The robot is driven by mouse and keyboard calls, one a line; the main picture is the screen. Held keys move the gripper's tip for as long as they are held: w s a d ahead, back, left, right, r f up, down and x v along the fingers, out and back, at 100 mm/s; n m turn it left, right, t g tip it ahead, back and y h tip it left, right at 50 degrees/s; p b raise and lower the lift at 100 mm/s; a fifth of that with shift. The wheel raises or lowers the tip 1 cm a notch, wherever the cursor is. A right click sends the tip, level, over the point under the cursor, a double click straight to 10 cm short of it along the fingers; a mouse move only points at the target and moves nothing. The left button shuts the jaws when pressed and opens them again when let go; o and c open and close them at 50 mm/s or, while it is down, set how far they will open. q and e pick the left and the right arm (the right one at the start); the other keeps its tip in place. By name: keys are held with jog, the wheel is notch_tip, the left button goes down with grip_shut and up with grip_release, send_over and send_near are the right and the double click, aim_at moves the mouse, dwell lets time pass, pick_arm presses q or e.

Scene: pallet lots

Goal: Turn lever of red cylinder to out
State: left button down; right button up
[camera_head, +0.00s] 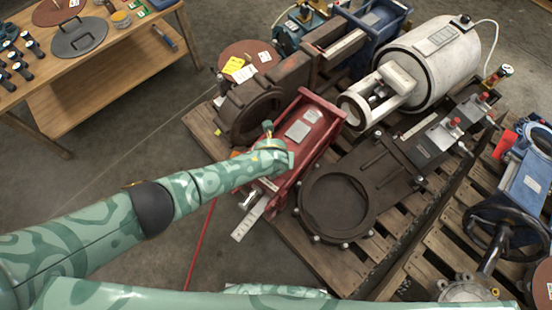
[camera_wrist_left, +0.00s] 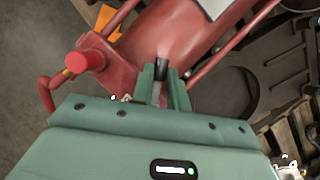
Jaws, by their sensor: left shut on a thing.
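The red cylinder (camera_head: 313,130) lies in a red frame on the pallet in the head view, with a pale label plate on it. Its red body (camera_wrist_left: 170,32) fills the upper middle of the left wrist view. My left gripper (camera_wrist_left: 161,80) is over it, its green fingers shut on a small dark, upright piece that looks like the lever (camera_wrist_left: 160,70). The lever's lower part is hidden between the fingers. In the head view my left wrist covers this spot. My right gripper is not in view.
A dark flanged valve (camera_head: 338,200) lies right of the red cylinder, and a white cylinder (camera_head: 430,60) behind it. A rusty-brown housing (camera_head: 262,105) is close on the left. A wooden table (camera_head: 110,75) stands at upper left. Open floor (camera_head: 120,150) lies between table and pallet.

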pick_arm(q)
jog(key=shift+s+a+n+y, duration=0.1)
jog(key=shift+a+n+y, duration=0.2)
jog(key=shift+n, duration=0.6)
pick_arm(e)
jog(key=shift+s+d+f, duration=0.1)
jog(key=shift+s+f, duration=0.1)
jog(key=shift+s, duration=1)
pick_arm(q)
jog(key=c, duration=1.4)
grip_release()
jog(key=shift+o, duration=0.2)
jog(key=shift+r+p, duration=0.1)
jog(key=shift+p, duration=0.2)
